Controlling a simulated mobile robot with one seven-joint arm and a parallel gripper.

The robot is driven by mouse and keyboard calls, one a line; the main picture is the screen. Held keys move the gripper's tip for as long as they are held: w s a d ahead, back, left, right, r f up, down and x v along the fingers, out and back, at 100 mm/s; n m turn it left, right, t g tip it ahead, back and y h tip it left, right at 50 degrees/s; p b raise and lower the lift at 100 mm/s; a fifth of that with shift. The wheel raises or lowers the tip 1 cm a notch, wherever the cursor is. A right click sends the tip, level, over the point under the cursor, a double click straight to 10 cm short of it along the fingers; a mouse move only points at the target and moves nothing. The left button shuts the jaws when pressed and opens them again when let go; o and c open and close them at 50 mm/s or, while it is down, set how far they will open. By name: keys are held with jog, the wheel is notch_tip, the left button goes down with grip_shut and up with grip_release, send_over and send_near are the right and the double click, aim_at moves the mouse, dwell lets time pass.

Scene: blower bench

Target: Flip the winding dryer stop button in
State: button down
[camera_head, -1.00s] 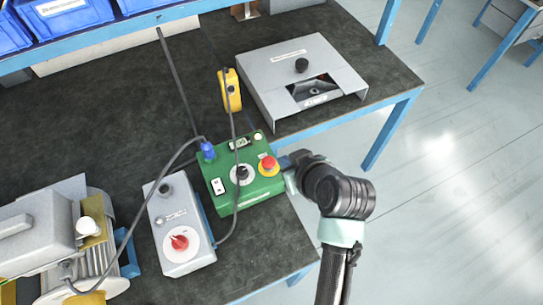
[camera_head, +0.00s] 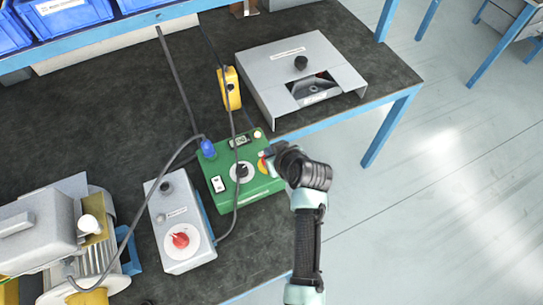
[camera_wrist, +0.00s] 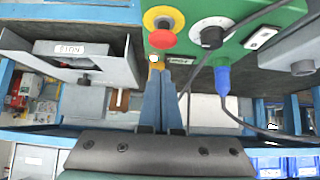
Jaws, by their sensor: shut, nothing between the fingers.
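The green control box (camera_head: 228,178) stands on the dark bench top. Its red mushroom stop button (camera_wrist: 162,39) on a yellow ring (camera_wrist: 163,18) shows clearly in the wrist view. In the head view my gripper (camera_head: 268,156) covers most of the button, and part of the yellow ring (camera_head: 262,167) shows. My gripper is shut and empty. In the wrist view its fingertips (camera_wrist: 165,70) appear just below the red button. I cannot tell whether they touch the box or button. The box also has a black knob (camera_head: 241,171) and a small display (camera_head: 239,141).
A grey box with a red knob (camera_head: 180,240) stands left of the green box. A grey metal housing (camera_head: 300,70) and a yellow device (camera_head: 229,88) are behind. Cables loop over the green box. A motor unit (camera_head: 60,240) stands at far left. Free floor lies right.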

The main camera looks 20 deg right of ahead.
jog(key=shift+s+f, duration=0.1)
jog(key=shift+f, duration=1.45)
notch_tip(320, 180, down, 2)
jog(key=shift+f+b, duration=0.1)
jog(key=shift+b, duration=0.95)
notch_tip(320, 180, up, 5)
jog(key=p, duration=0.3)
jog(key=shift+f+p, duration=0.1)
jog(key=shift+p, duration=0.25)
jog(key=v, duration=0.9)
jog(key=shift+s+r+b, duration=0.2)
jog(key=shift+s+b, duration=0.1)
jog(key=shift+b, duration=0.15)
